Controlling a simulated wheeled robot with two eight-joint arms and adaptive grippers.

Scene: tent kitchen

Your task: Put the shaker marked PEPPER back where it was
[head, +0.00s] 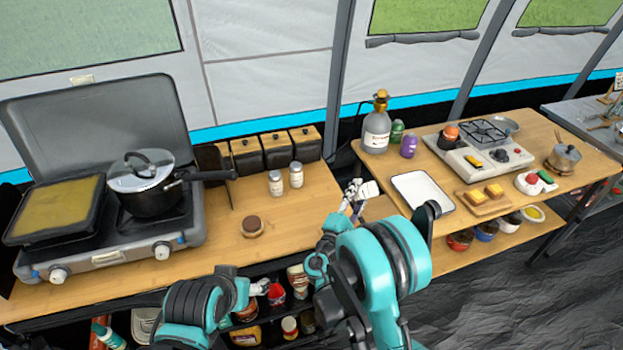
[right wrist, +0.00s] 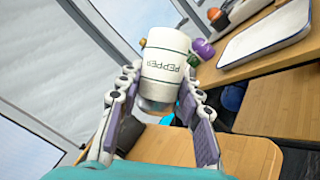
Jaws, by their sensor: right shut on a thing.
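The white shaker marked PEPPER (right wrist: 165,62) is between the fingers of my right gripper (right wrist: 158,100) in the right wrist view, its lettering upside down there. In the head view my right gripper (head: 357,190) holds this white shaker (head: 371,189) in the air near the gap between the two wooden tables. Two similar white shakers (head: 275,184) (head: 296,175) stand side by side on the left table; their labels are too small to read. My left gripper (head: 258,287) is low in front of the left table, and its finger state is unclear.
On the left table (head: 315,200) are a stove with a pot (head: 150,185), several dark canisters (head: 277,150) and a brown round item (head: 252,224). On the right table are a white tray (head: 422,190), a grey bottle (head: 376,130), a purple jar (head: 409,146) and a burner (head: 480,145).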

